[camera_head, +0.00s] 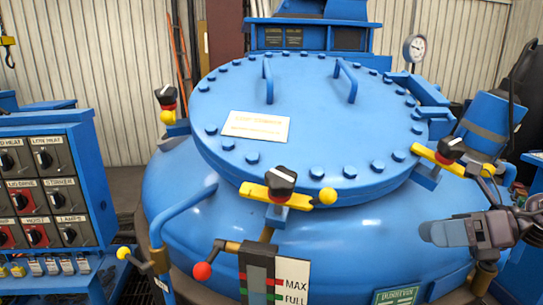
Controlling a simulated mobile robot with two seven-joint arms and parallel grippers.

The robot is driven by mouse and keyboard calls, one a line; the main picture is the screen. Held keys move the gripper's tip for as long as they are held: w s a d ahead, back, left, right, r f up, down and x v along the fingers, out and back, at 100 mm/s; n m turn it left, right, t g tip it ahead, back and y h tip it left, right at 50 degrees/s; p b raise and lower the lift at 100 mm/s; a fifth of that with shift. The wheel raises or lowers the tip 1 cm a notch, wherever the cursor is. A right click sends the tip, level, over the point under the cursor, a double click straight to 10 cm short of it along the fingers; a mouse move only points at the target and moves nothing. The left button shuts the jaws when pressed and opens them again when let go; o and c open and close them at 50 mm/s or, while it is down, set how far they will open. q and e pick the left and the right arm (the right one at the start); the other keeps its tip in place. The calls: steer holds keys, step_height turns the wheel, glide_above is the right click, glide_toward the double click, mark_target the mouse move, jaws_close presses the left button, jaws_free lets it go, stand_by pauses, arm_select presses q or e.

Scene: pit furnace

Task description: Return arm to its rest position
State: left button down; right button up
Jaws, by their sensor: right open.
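My right gripper (445,233) is at the right side of the view, in front of the blue furnace's (225,225) rounded body. Its grey fingers point left and it is open, with nothing seen between them. It appears apart from the furnace, though the exact gap is hard to judge. My right arm comes in from the right edge. My left gripper and arm are not in view.
The furnace's bolted lid (300,120) has yellow clamps, one (285,197) at the front. A red-knobbed lever (202,271) and a level gauge (260,275) stand in front. A control panel (40,190) is at the left, a pressure gauge (415,47) behind.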

steer(key=s+d+f+m+t+h, duration=0.15)
steer(key=f+m+t+h, duration=0.4)
steer(key=f+m, duration=0.75)
steer(key=s+d+f+m+t+h, duration=0.1)
steer(key=s+f+m+t+h, duration=0.15)
steer(key=f+m+t, duration=0.95)
steer(key=s+a+f+m+g+h, duration=0.2)
steer(key=s+f+m+g+h, duration=0.1)
steer(key=s+f+m+g, duration=0.2)
steer(key=s+a+f+m+g+h, duration=0.3)
steer(key=s+f+m+g, duration=0.3)
steer(key=s+f+m, duration=0.3)
step_height(320, 180, down, 2)
steer(key=m, duration=0.3)
steer(key=shift+a+m, duration=0.25)
steer(key=shift+m, duration=0.15)
steer(key=shift+c, duration=0.3)
